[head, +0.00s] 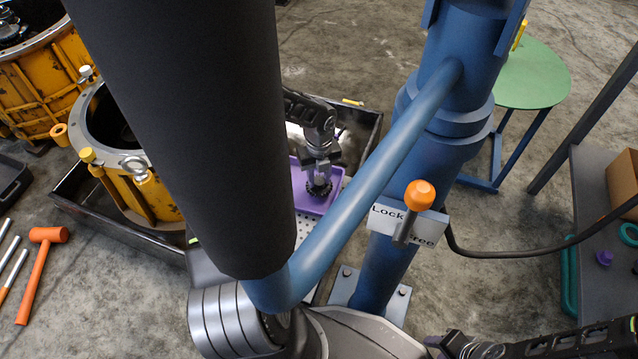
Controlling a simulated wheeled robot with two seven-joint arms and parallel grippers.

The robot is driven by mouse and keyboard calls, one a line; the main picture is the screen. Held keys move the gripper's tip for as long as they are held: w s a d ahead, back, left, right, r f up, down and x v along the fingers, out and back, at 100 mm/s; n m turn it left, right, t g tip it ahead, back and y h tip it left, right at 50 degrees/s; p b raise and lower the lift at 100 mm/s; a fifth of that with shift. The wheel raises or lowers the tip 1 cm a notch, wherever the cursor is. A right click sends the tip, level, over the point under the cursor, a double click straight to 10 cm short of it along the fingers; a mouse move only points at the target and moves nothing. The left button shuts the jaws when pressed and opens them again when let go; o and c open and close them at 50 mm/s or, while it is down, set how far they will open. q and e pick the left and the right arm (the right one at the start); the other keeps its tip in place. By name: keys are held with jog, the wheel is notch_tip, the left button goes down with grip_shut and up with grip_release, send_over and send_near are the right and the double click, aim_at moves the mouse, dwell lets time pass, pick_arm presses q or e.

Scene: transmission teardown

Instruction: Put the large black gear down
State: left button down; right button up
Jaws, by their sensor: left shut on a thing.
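The large black gear (319,188) is small in the head view, a dark toothed disc right below my left gripper (319,178). My left gripper is shut on it, with the fingers pointing down. The gear is over the purple tray (300,205); I cannot tell whether it touches the tray. The left part of the tray is hidden behind a dark column. Part of my right arm shows at the bottom right edge; its fingers cannot be made out.
A blue post (385,262) with an orange-knobbed lever (419,196) stands right of the tray. A yellow housing (150,200) sits left in a dark drip tray (160,246). An orange mallet (38,262) lies far left. A grey table (600,230) is at right.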

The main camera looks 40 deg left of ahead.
aim_at(319, 180)
pick_arm(q)
jog(key=shift+f+b, duration=0.3)
jog(key=shift+f, duration=0.95)
jog(key=shift+f, duration=0.15)
jog(key=c, duration=1)
grip_release()
notch_tip(319, 180, up, 11)
jog(key=p, duration=0.4)
jog(key=shift+r, duration=0.65)
